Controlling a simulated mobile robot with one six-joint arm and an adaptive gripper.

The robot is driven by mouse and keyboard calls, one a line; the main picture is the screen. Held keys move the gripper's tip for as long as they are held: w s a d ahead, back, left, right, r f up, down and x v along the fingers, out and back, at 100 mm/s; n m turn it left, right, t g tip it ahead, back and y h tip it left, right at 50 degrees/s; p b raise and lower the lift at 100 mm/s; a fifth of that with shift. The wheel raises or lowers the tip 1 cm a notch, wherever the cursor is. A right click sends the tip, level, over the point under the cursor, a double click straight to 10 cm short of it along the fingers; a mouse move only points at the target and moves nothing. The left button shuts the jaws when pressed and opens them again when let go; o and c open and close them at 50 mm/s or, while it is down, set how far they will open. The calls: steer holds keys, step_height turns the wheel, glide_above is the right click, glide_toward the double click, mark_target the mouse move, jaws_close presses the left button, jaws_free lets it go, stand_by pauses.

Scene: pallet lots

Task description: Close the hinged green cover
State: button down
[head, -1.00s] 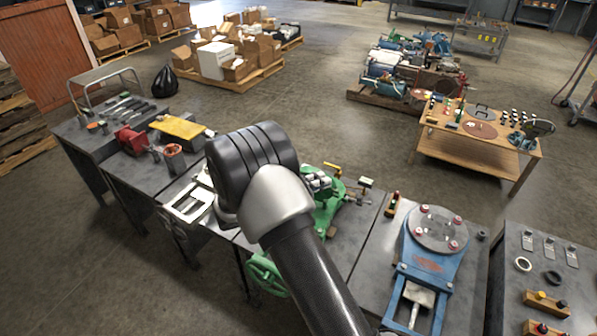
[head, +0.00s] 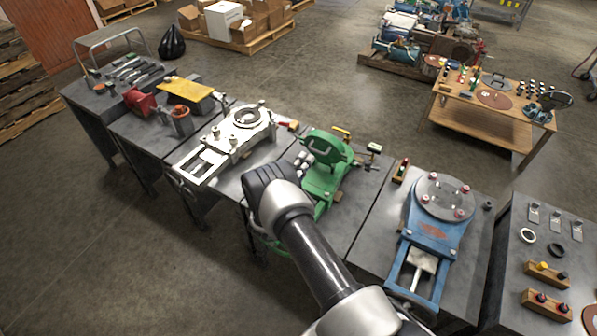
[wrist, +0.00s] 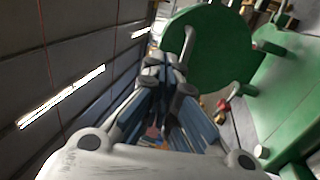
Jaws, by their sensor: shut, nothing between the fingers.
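The green machine (head: 322,185) stands on the bench, left of the blue machine. Its round green cover (head: 327,146) stands raised at the machine's far end, tilted up from the bed. In the wrist view the cover (wrist: 208,48) is a broad green disc just beyond my fingers, with a grey-green bar at its left edge. My gripper (wrist: 168,72) is shut and empty, its tips close to the disc's lower left edge; I cannot tell whether they touch. In the head view my arm hides part of the machine's near end.
A white machine (head: 235,132) stands to the left and the blue machine (head: 434,231) to the right, with its round plate lying flat. Small blocks (head: 374,148) lie behind the green machine. Bare bench top shows between the machines.

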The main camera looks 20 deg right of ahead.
mark_target(320, 136)
steer(key=b+x, duration=0.1)
steer(key=x, duration=0.6)
steer(key=shift+d+b, duration=0.15)
steer(key=shift+b, duration=0.15)
steer(key=shift+w+r, duration=0.1)
steer(key=shift+r, duration=0.05)
